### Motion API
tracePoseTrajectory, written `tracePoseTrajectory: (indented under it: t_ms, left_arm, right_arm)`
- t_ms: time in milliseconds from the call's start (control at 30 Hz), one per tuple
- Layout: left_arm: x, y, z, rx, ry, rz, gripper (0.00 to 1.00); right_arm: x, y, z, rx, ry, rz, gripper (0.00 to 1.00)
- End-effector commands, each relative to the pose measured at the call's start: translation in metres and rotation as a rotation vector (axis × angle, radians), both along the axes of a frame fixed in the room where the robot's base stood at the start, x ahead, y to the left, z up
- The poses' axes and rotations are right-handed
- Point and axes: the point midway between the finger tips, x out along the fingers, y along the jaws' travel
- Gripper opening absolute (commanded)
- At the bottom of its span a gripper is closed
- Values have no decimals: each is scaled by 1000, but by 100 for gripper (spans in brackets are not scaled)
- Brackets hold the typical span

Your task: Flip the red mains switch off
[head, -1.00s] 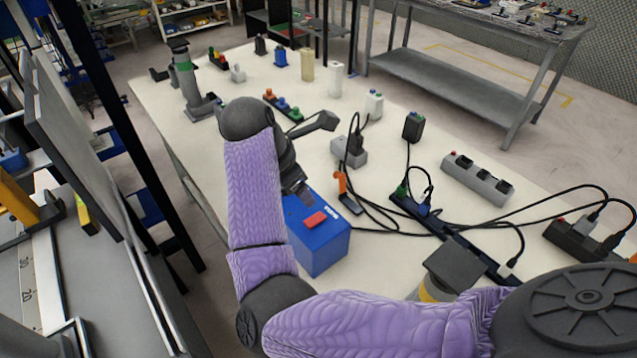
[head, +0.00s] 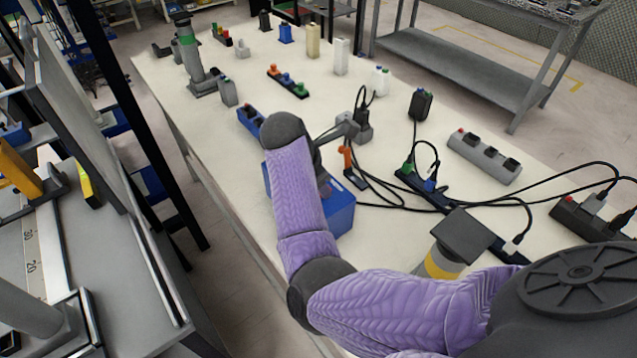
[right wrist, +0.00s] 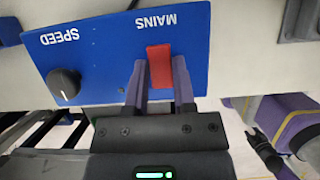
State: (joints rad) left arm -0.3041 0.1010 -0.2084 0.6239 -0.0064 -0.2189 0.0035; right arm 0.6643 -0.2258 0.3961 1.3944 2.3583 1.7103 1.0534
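The blue control box (head: 338,220) stands on the white table, partly hidden behind my right arm in the head view. In the right wrist view the box's blue panel (right wrist: 105,60) shows upside down, with the words MAINS and SPEED. The red mains switch (right wrist: 159,64) is on it beside MAINS; its setting cannot be told. My right gripper (right wrist: 160,72) is open, its two fingers on either side of the switch's near part. Whether they touch it is unclear. In the head view the right gripper (head: 325,186) is mostly hidden by its wrist. My left gripper is not seen.
A black knob (right wrist: 64,84) sits beside SPEED on the panel. Right of the box lie black cables, an orange-handled item (head: 346,158) and a dark power strip (head: 440,196). A grey socket strip (head: 484,157) lies farther right. Several small blocks stand farther back.

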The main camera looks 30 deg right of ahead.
Motion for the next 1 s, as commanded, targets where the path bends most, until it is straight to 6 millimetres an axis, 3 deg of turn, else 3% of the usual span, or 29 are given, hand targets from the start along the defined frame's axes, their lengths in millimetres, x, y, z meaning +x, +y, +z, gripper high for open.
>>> tracePoseTrajectory:
  t_ms: [100, 833, 867, 1000]
  left_arm:
    - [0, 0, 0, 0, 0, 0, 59]
    - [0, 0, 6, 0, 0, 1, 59]
    - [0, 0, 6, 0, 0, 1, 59]
    - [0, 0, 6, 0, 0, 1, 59]
  right_arm:
    - [0, 0, 0, 0, 0, 0, 0]
    - [0, -4, 0, 158, 13, 2, 0]
    - [0, -4, 0, 158, 13, 2, 34]
    - [0, -4, 0, 157, 13, 2, 64]
